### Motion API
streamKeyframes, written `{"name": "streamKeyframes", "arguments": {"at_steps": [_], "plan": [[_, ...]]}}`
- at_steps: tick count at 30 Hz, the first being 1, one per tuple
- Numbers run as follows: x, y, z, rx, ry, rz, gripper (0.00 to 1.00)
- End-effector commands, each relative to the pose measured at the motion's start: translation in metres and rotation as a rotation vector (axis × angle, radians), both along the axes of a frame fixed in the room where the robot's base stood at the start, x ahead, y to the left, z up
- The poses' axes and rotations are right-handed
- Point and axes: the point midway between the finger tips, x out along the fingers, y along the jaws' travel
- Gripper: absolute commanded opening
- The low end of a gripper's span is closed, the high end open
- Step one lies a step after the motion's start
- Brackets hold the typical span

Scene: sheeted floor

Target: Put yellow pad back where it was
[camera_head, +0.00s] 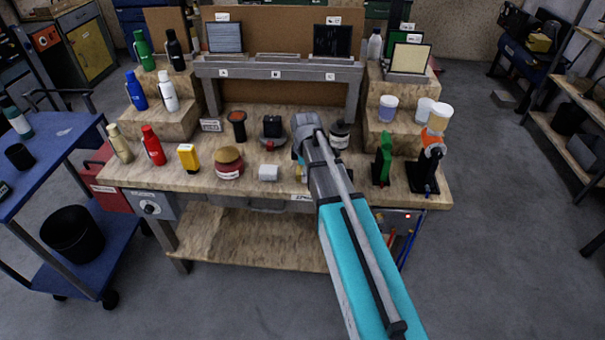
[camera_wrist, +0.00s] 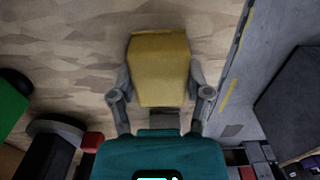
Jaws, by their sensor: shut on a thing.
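The yellow pad (camera_wrist: 160,68) shows in the wrist view as a dull yellow block between the two fingers of my gripper (camera_wrist: 160,92), which is shut on it. Bench wood lies below it, and I cannot tell whether the pad touches it. Only a small yellowish part of the pad (camera_head: 299,172) shows there; my arm hides the rest.
A green object (camera_head: 383,161) and an orange-and-black stand (camera_head: 431,165) are to the right. A grey shelf (camera_head: 280,70) spans the back.

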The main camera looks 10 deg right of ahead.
Motion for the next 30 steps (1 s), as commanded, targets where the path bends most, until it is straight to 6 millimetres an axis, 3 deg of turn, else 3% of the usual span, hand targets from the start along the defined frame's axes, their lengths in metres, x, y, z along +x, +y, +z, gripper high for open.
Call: {"name": "streamKeyframes", "arguments": {"at_steps": [5, 6, 11, 30], "plan": [[-0.0001, 0.0001, -0.0032, 0.000, 0.000, 0.000, 0.25], [0.0000, 0.0001, -0.0019, 0.000, 0.000, 0.000, 0.71], [0.0001, 0.0002, -0.0017, 0.000, 0.000, 0.000, 0.98], [-0.0001, 0.0005, 0.0044, 0.000, 0.000, 0.001, 0.98]]}}
